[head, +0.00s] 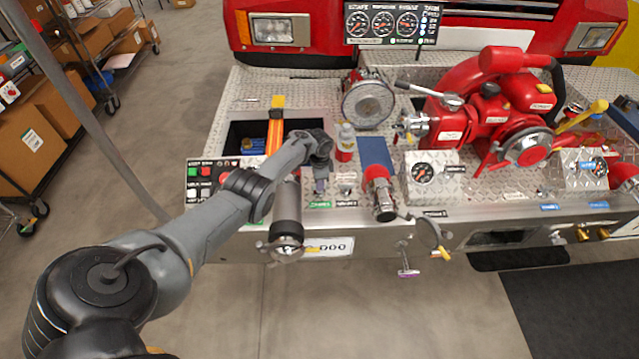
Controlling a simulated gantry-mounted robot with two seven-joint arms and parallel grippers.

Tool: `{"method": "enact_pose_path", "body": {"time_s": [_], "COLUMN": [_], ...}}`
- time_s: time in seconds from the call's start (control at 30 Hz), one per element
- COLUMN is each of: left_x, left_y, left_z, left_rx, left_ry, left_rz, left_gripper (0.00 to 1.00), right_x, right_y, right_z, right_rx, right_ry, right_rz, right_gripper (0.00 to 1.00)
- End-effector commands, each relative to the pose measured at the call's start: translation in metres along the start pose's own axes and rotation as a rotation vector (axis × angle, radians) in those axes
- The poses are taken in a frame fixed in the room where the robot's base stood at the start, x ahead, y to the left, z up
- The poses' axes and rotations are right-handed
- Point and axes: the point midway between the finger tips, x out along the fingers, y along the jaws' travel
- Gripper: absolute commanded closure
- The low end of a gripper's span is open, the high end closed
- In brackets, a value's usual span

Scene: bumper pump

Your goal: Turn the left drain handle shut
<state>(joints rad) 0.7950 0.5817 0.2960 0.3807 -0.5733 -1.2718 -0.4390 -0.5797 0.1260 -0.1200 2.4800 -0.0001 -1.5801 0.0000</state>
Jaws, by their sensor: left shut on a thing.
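My left arm reaches in from the left, and its gripper (320,186) points down at the deck of the bumper. It is shut on what appears to be the left drain handle, just behind a green label (320,205). The fingers hide most of the handle, so its angle cannot be made out. A small metal fitting (347,190) with its own label stands just right of the gripper, apart from it. My right gripper is not in view.
A red-and-white bottle (345,142) stands close behind the gripper. A red-collared hose fitting (380,192) and a gauge box (432,178) are to the right. A capped grey cylinder (287,215) and a button panel (206,181) are to the left.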

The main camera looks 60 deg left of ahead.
Motion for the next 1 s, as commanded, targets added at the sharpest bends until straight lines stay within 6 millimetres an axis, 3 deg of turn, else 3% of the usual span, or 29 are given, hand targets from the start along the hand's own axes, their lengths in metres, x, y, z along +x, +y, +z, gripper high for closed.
{"method": "enact_pose_path", "body": {"time_s": [0.3,0.87,0.9,1.0], "left_x": [0.0007,0.0005,0.0005,0.0004], "left_y": [-0.0002,0.0001,0.0001,0.0001], "left_z": [0.0004,0.0000,0.0000,0.0000], "left_rx": [0.133,0.162,0.162,0.162], "left_ry": [0.000,0.000,0.000,0.000], "left_rz": [0.000,0.000,0.000,0.000], "left_gripper": [1.00,1.00,0.83,0.67], "right_x": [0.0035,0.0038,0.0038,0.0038], "right_y": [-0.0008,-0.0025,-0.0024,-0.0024], "right_z": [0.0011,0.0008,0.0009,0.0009], "right_rx": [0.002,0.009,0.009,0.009], "right_ry": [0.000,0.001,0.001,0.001], "right_rz": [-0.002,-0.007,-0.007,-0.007], "right_gripper": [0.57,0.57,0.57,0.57]}}
